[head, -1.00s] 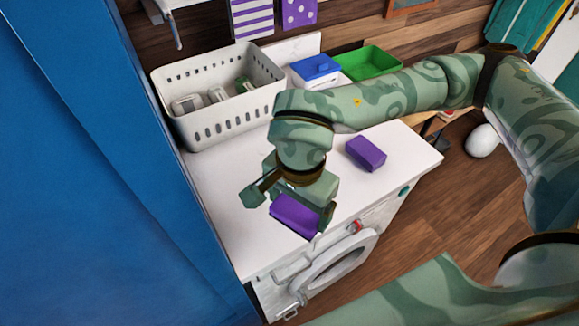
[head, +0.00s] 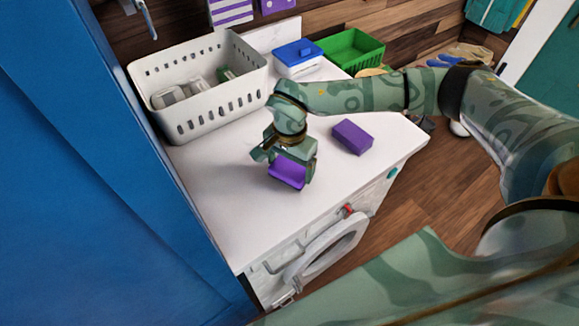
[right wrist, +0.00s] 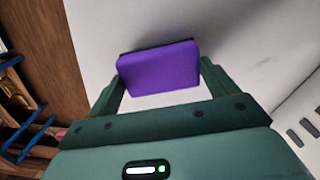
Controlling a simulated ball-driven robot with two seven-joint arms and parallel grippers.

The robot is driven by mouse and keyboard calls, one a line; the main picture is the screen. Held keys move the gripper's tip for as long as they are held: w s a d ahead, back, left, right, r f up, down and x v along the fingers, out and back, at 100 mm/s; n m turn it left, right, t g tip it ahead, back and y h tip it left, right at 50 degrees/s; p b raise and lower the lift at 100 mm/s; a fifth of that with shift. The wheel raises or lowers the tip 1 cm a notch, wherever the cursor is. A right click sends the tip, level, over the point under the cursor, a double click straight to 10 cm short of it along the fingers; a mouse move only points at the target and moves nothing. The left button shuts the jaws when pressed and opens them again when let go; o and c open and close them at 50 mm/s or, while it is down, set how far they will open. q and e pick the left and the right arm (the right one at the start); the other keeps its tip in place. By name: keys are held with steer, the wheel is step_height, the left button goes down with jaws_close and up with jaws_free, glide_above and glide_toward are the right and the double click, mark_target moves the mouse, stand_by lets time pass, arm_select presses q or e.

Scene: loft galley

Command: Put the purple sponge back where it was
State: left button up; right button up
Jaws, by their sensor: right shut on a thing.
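My right gripper (head: 286,168) is shut on a purple sponge (head: 287,175) over the white counter top (head: 225,215). In the right wrist view, the sponge (right wrist: 158,70) sits between the two fingers (right wrist: 165,85), its broad face toward the camera. I cannot tell whether it touches the counter. A second purple sponge (head: 352,137) lies flat on the counter, to the right of and behind the held one, apart from the gripper. My left gripper is not in view.
A white perforated basket (head: 215,108) with several items stands at the back left, beside a blue-lidded box (head: 298,56) and a green basket (head: 352,52). A blue panel (head: 85,180) borders the left. The front-left counter is clear, above a washing machine (head: 325,250).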

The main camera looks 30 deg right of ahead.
mark_target(290, 168)
steer(key=shift+f, duration=0.65)
steer(key=o, duration=0.7)
steer(key=shift+r, duration=0.15)
step_height(290, 168, up, 12)
steer(key=shift+f+p, duration=0.1)
steer(key=shift+p, duration=0.5)
